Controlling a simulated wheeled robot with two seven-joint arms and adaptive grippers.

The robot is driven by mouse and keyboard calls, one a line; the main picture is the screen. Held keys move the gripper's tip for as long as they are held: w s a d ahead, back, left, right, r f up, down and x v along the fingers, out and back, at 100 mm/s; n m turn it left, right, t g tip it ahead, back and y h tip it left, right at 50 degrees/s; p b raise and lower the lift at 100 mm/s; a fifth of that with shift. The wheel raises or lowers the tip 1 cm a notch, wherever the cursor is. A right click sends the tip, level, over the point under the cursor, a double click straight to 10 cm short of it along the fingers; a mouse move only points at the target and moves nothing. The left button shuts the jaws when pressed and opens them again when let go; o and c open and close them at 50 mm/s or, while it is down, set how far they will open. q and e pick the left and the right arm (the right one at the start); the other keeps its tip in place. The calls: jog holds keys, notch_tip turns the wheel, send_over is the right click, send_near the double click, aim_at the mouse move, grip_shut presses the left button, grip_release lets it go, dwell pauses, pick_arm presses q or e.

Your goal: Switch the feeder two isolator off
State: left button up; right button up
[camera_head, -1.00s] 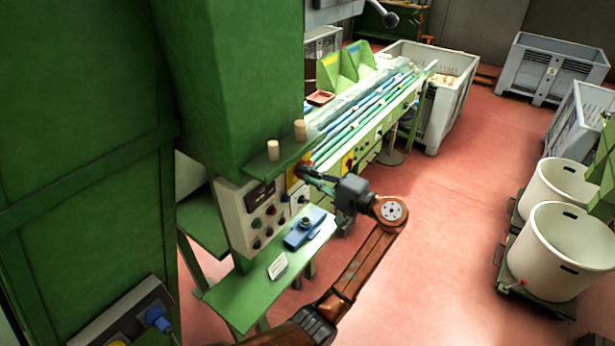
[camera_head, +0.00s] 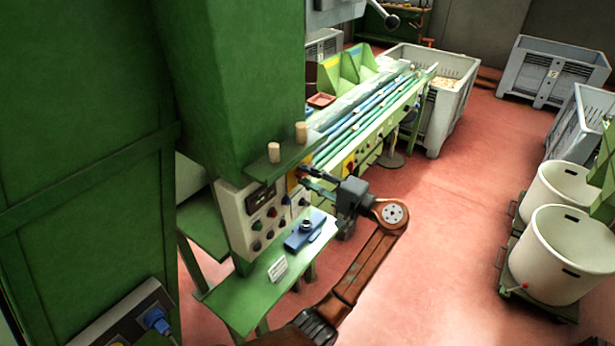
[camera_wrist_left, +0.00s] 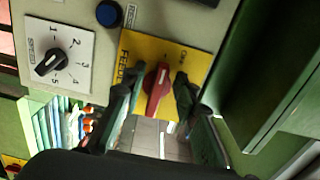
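The feeder isolator is a red handle (camera_wrist_left: 157,90) on a yellow plate (camera_wrist_left: 190,48) with partly readable "FEEDER" lettering in the left wrist view; its number is not readable. The handle lies nearly along the fingers, slightly tilted. My left gripper (camera_wrist_left: 156,82) is open, with one dark finger on each side of the handle and a visible gap to it. In the head view my left gripper (camera_head: 309,178) is at the right edge of the control panel (camera_head: 245,222) and hides the handle. My right gripper is not in view.
A speed dial (camera_wrist_left: 50,62) and a blue button (camera_wrist_left: 108,13) sit beside the yellow plate. A green table (camera_head: 245,295) holds a blue block (camera_head: 298,240) below. Red floor is open to the right.

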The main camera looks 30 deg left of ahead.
pick_arm(q)
jog(key=d, duration=1.2)
jog(key=shift+s, duration=0.45)
